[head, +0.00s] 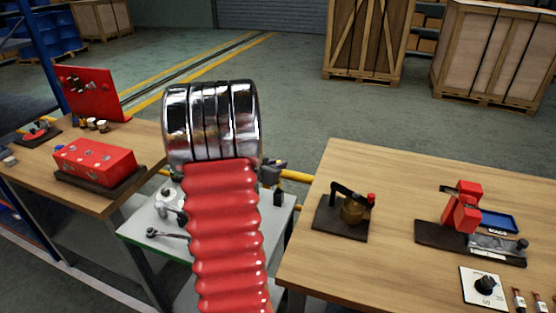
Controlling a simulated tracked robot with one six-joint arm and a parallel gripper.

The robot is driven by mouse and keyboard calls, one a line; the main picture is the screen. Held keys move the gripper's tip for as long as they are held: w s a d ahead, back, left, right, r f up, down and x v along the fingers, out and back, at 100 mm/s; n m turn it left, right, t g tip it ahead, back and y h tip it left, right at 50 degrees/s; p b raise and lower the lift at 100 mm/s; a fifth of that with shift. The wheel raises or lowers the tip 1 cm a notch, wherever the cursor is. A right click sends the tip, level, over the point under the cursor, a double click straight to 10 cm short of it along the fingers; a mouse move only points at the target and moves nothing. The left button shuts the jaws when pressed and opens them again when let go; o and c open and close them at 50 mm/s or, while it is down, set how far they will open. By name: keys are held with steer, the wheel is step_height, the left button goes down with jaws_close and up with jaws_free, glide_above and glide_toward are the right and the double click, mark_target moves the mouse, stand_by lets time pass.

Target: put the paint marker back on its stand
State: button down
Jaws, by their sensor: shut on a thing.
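My arm, with a red ribbed sleeve and chrome rings, fills the middle of the head view and hides what lies behind it. I cannot make out my gripper's jaws or what is in them. A small dark shape (272,175) shows just right of the arm, over the far right of the grey cart; I cannot tell what it is. I cannot pick out the paint marker or its stand for sure. Small slim items with orange-brown parts (520,299) stand at the lower right edge of the right bench, partly cut off.
The grey cart (140,230) holds hand tools. The right wooden bench (340,270) carries a dark base with a lever (353,205), a red device (463,208), a blue tray (498,221) and a dial plate (484,287). The left bench (140,150) holds a red block (95,157).

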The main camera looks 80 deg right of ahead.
mark_target(278, 186)
steer(key=shift+f, duration=3.15)
steer(key=c, duration=1.7)
jaws_free()
steer(key=shift+o, duration=0.2)
steer(key=shift+a, duration=0.1)
steer(key=v, duration=1.3)
steer(key=shift+a, duration=0.35)
steer(key=shift+w, duration=0.1)
